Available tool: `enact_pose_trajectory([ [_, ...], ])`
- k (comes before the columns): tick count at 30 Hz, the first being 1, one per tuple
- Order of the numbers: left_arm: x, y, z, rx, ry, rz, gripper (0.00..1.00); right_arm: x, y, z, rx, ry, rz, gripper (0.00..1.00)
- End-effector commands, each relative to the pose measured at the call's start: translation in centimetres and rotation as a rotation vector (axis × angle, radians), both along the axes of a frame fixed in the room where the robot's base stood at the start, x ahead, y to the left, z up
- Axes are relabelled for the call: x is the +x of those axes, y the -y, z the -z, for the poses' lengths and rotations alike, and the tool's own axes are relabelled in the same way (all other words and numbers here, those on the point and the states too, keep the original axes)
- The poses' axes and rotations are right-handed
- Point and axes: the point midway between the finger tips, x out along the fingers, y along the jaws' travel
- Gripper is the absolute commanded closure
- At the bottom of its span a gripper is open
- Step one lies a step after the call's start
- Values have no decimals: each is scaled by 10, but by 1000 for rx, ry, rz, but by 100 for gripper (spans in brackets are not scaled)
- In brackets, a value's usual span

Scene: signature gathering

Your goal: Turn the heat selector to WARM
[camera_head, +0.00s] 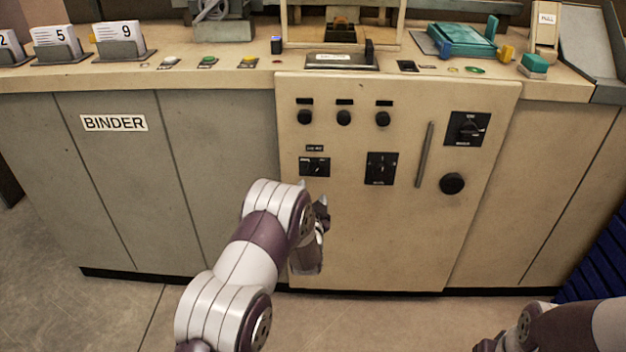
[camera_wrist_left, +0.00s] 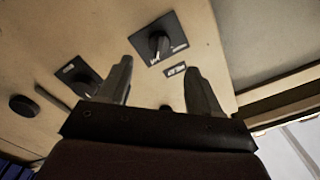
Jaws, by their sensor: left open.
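The beige front panel carries a small black selector plate (camera_head: 314,167) with a short label above it; the lettering is too small to read surely. The same labelled selector, with a dark round knob (camera_wrist_left: 158,44) and pale pointer mark, shows in the left wrist view. My left gripper (camera_head: 322,208) is just below this selector in the head view, apart from it. In the left wrist view its two fingers (camera_wrist_left: 155,88) are spread with nothing between them, and the selector lies beyond the fingertips. My right arm shows at the bottom right; its fingers cannot be made out.
A second black selector plate (camera_head: 380,168) sits to the right. A vertical handle (camera_head: 424,155), a round black knob (camera_head: 452,183) and a larger dial plate (camera_head: 467,128) are farther right. Several small black knobs (camera_head: 344,117) line the panel's top.

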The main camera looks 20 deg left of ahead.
Motion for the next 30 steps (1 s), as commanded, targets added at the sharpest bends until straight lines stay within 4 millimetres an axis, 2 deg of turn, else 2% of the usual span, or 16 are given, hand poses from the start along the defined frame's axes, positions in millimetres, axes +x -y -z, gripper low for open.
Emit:
enact_pose_trajectory([
  [3,31,-9,4,-1,2,-2,36,0,0,10,0,0,0,57],
  [9,70,-19,3,-3,0,-1,36,0,0,17,0,0,0,57],
  [14,82,-22,1,-2,-2,-1,36,0,0,19,0,0,0,57],
  [22,83,-23,1,-3,-2,0,36,0,0,19,0,0,0,57],
  [27,83,-22,1,-3,-2,0,90,0,0,19,0,0,0,57],
  [30,83,-22,1,-4,-3,1,90,0,0,19,0,0,0,57],
])
